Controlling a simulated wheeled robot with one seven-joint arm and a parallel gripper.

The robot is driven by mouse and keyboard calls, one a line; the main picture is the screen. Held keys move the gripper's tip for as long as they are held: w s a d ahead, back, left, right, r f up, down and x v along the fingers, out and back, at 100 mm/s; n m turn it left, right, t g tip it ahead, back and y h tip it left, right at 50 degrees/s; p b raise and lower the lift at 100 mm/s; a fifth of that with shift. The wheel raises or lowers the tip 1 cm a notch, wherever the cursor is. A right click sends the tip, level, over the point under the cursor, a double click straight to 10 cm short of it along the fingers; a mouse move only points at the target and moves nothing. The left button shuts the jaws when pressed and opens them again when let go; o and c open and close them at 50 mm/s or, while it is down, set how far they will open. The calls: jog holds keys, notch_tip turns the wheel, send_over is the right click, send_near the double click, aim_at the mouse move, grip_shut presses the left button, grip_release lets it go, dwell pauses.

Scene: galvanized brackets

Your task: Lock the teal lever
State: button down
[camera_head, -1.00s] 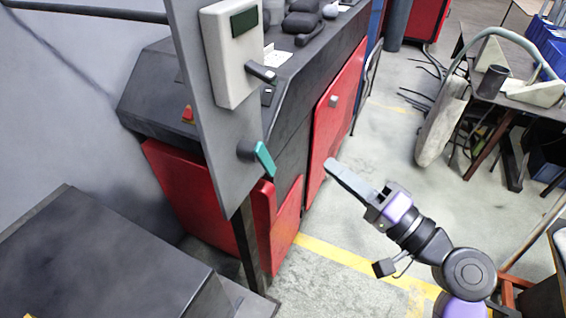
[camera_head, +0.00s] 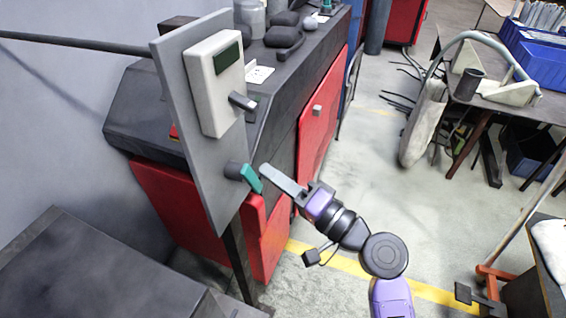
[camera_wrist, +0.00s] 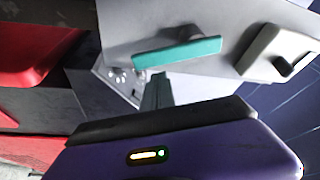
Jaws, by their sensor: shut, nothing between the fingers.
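The teal lever (camera_head: 250,178) sticks out from a dark hub on the lower part of an upright grey panel (camera_head: 185,120), tilted down to the right. In the wrist view the teal lever (camera_wrist: 178,53) lies across the panel, just beyond my fingertips. My gripper (camera_head: 266,170) is shut and empty, its fingertips close to the lever's right side. In the wrist view my gripper (camera_wrist: 156,78) points at the lever's middle. Whether the fingertips touch the lever I cannot tell.
A light grey box (camera_head: 215,85) with a dark green window and a dark handle (camera_head: 242,102) sits on the panel above the lever. A red cabinet (camera_head: 320,115) stands behind. A dark box (camera_head: 85,270) is at lower left. Open floor lies right of the panel.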

jog(key=shift+s+a+f, duration=0.15)
jog(key=shift+s+f, duration=0.05)
jog(key=shift+s, duration=0.25)
jog(key=shift+r+p, duration=0.1)
jog(key=shift+p, duration=0.2)
jog(key=shift+s+a+f+m+h, duration=0.2)
jog(key=shift+s+f+m+h, duration=0.1)
jog(key=shift+s+f+m, duration=0.4)
jog(key=shift+w+r, duration=0.1)
jog(key=shift+r, duration=0.05)
